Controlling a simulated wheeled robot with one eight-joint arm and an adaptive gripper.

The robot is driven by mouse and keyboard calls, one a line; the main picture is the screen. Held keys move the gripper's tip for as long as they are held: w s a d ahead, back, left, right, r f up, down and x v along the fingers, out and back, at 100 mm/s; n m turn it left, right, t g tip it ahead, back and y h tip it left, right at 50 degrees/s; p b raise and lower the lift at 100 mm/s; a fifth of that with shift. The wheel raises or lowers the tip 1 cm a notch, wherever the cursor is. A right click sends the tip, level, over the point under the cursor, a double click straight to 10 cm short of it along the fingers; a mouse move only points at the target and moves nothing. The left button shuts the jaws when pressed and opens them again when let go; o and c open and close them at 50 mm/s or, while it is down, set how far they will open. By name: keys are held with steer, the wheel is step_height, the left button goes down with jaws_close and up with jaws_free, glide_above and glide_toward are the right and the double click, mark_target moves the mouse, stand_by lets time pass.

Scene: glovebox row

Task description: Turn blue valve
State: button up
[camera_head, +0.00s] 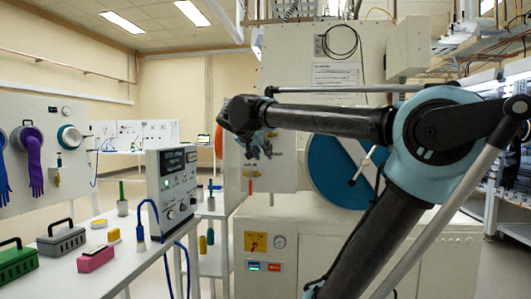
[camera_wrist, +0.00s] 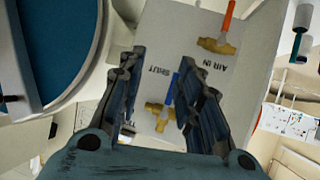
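The blue valve (camera_wrist: 168,92) is in the wrist view, with a blue lever on a brass body mounted on a pale panel marked "SHUT". The lever stands between the fingers of my gripper (camera_wrist: 162,58), closer to the right finger. The fingers are spread apart, and I cannot tell whether the right one touches the lever. In the head view my gripper (camera_head: 258,147) is in front of the pale cabinet, and I cannot make out the blue valve there.
A second valve with an orange-red lever (camera_wrist: 226,25) sits beside the "AIR IN" label. A large round blue door (camera_head: 335,175) stands right of my gripper. A control box (camera_head: 172,185) and toolboxes (camera_head: 62,241) stand on the bench at the left.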

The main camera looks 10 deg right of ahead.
steer(key=w+a+r+t, duration=0.2)
steer(key=w+a+r, duration=0.15)
steer(key=r, duration=0.25)
steer(key=x, duration=1.6)
steer(key=shift+w+d+f, duration=0.15)
steer(key=shift+d+f, duration=0.05)
jaws_close()
